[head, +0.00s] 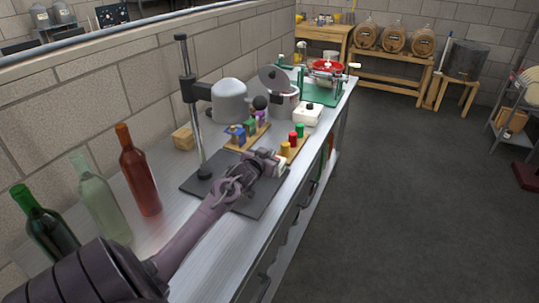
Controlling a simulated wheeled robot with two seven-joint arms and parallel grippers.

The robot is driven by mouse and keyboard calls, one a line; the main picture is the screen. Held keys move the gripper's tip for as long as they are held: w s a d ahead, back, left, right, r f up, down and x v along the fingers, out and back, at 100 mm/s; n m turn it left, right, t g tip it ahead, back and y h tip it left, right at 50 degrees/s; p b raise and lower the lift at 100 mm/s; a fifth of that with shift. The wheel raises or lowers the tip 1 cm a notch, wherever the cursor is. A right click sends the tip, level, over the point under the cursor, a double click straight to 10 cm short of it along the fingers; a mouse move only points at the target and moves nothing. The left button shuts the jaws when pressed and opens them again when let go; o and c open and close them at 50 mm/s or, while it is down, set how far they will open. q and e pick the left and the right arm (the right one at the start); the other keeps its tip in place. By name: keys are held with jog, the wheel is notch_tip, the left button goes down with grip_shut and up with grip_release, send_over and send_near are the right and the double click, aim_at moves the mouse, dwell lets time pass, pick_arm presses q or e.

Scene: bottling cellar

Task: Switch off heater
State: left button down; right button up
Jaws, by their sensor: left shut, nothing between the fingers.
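A grey dome-shaped head (230,101), which looks like the heater, hangs from a dark arm on an upright post (188,95). The post stands on a dark base plate (205,187) on the metal bench. My left gripper (278,160) is shut and empty, low over the far right part of the base plate. A small pale part with some red shows right at its fingertips. I cannot tell whether they touch, and the gripper partly hides it. No switch position can be read. My right gripper is not in view.
Green (47,222), clear (99,200) and red (139,170) bottles stand at the left of the bench (160,232). Wooden boards with coloured pieces (292,140), a white box (307,116) and a grey pot (283,104) stand beyond the base plate.

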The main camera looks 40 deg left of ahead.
pick_arm(q)
jog(key=shift+f, duration=0.4)
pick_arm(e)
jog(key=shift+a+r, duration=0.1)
